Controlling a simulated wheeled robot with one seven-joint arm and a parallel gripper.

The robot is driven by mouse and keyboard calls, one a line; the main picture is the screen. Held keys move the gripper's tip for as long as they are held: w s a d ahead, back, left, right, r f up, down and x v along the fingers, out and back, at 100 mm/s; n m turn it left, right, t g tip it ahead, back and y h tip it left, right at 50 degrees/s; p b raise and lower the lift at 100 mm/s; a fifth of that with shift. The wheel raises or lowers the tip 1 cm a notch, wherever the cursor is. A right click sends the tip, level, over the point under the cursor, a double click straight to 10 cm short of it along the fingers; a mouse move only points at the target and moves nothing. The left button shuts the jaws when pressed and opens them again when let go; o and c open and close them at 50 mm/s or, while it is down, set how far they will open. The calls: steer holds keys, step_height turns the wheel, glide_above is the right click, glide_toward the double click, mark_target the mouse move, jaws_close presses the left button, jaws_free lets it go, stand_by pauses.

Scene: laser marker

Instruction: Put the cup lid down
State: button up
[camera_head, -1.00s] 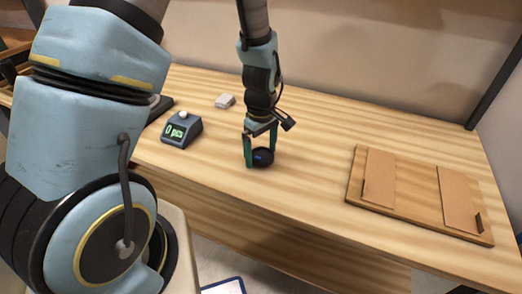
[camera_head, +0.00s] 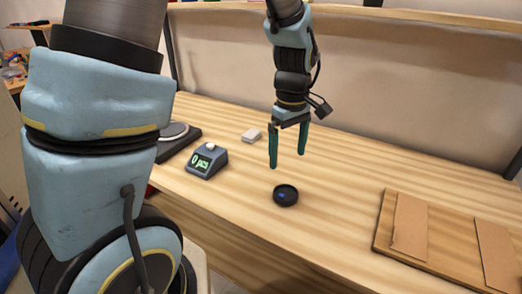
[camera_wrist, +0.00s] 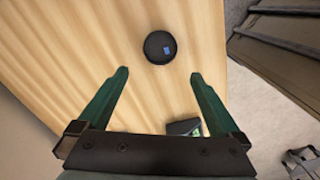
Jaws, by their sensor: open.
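The cup lid (camera_head: 285,196) is a small round black disc with a blue patch inside. It lies flat on the wooden table (camera_head: 330,215), near the table's front edge. My gripper (camera_head: 288,160) hangs above and behind it in the head view, open and empty, its two green fingers spread apart. In the wrist view the lid (camera_wrist: 160,47) lies beyond the fingertips of my gripper (camera_wrist: 159,75), apart from both fingers.
A counter box (camera_head: 206,160) with a green "0 pcs" display stands left of the lid. A small white block (camera_head: 251,135) lies behind it. A dark device with a round plate (camera_head: 174,135) is farther left. A wooden board (camera_head: 385,245) with cardboard pieces (camera_head: 410,226) lies at right.

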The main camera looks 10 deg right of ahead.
steer(key=a+r+m+t, duration=0.1)
steer(key=a+m, duration=0.5)
steer(key=a, duration=1.9)
steer(key=shift+w+r+t, duration=0.3)
steer(key=shift+w+r, duration=0.05)
steer(key=shift+r, duration=0.3)
steer(key=shift+a, duration=0.1)
